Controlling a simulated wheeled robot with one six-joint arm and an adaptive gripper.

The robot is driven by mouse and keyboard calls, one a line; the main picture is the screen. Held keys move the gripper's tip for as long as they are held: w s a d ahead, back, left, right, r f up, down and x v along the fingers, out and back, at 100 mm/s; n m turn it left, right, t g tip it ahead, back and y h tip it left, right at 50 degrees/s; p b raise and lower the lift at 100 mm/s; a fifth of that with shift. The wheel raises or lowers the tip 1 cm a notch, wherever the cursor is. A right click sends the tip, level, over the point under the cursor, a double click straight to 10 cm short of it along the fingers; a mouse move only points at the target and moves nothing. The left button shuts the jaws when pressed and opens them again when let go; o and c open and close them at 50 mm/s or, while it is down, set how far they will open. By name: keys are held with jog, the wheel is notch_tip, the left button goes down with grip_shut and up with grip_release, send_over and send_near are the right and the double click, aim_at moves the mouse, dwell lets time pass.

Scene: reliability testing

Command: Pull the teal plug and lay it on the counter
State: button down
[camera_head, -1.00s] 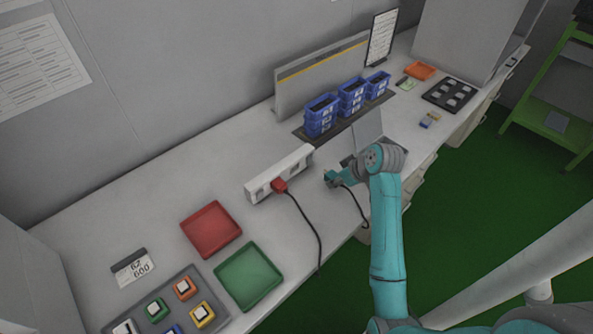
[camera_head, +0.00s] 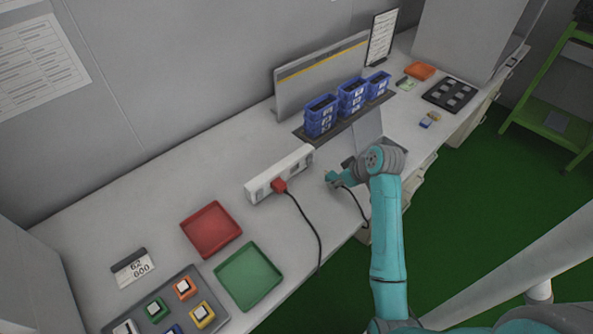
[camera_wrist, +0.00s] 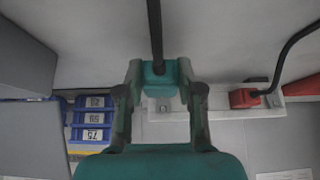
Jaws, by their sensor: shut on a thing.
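The teal plug (camera_wrist: 160,75) is a small block with a black cable running from it toward the top of the wrist view. My gripper (camera_wrist: 159,84) is shut on it, with one finger on each side. In the head view my gripper (camera_head: 333,178) is over the counter (camera_head: 150,210), to the right of the white power strip (camera_head: 262,187) and apart from it. A bare socket shows on the strip (camera_wrist: 166,107) in the wrist view. Whether the plug touches the counter is unclear.
A red plug (camera_head: 279,185) sits in the strip, its black cable crossing the counter's front edge. Blue bins (camera_head: 320,116) stand behind my gripper. A red tray (camera_head: 211,229) and a green tray (camera_head: 249,276) lie at the left.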

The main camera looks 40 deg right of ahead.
jog(key=shift+f, duration=1)
jog(key=c, duration=0.7)
grip_release()
jog(key=shift+o, duration=0.2)
jog(key=shift+s+r, duration=0.1)
jog(key=v, duration=1.1)
jog(key=shift+s+r, duration=0.15)
jog(key=shift+r, duration=0.2)
